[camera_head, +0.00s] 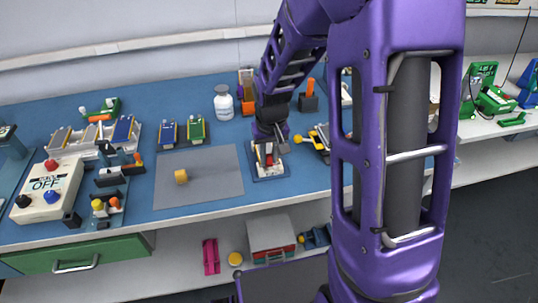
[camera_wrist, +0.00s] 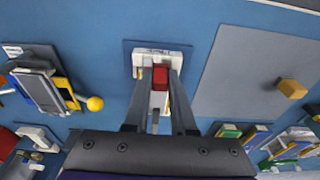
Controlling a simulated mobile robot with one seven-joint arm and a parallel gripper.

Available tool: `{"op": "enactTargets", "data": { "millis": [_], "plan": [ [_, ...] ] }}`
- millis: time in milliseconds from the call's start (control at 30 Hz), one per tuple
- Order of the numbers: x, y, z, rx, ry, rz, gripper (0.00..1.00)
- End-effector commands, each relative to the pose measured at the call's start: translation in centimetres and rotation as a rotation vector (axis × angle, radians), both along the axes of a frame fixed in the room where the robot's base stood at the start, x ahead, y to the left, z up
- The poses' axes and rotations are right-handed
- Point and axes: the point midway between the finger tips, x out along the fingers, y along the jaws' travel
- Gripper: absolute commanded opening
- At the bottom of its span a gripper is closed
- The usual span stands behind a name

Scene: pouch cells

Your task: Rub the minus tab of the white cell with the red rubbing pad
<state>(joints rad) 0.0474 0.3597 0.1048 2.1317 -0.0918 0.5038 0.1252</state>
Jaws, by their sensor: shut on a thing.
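In the wrist view my gripper (camera_wrist: 161,82) reaches down with its fingers closed about a red block (camera_wrist: 160,77), which looks like the red rubbing pad. The pad is at a white holder (camera_wrist: 141,57) on a small dark blue mat; I cannot tell whether it is clear of the holder. In the head view my gripper (camera_head: 268,148) is over the same holder (camera_head: 264,172). A pale grey-white flat piece (camera_wrist: 38,90) lies in a dark cradle with a yellow knob, left in the wrist view; it may be the white cell. Its minus tab cannot be made out.
A grey mat (camera_head: 215,185) with a tan block (camera_head: 181,176) lies left of the holder. A blue cell (camera_head: 168,133) and a green cell (camera_head: 196,131) stand behind it. A white bottle (camera_head: 223,103) stands near the back. A control box (camera_head: 48,190) is at far left.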

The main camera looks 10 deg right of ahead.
Motion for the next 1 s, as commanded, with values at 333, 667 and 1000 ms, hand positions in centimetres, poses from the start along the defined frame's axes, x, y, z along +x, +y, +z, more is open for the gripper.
{"op": "enactTargets", "data": {
  "millis": [333,667,1000],
  "plan": [
    [0.0,0.0,-0.3,0.0,0.0,0.0,0.0],
    [0.0,0.0,-0.8,0.0,0.0,0.0,0.0],
    [0.0,0.0,-1.3,0.0,0.0,0.0,0.0]
  ]
}}
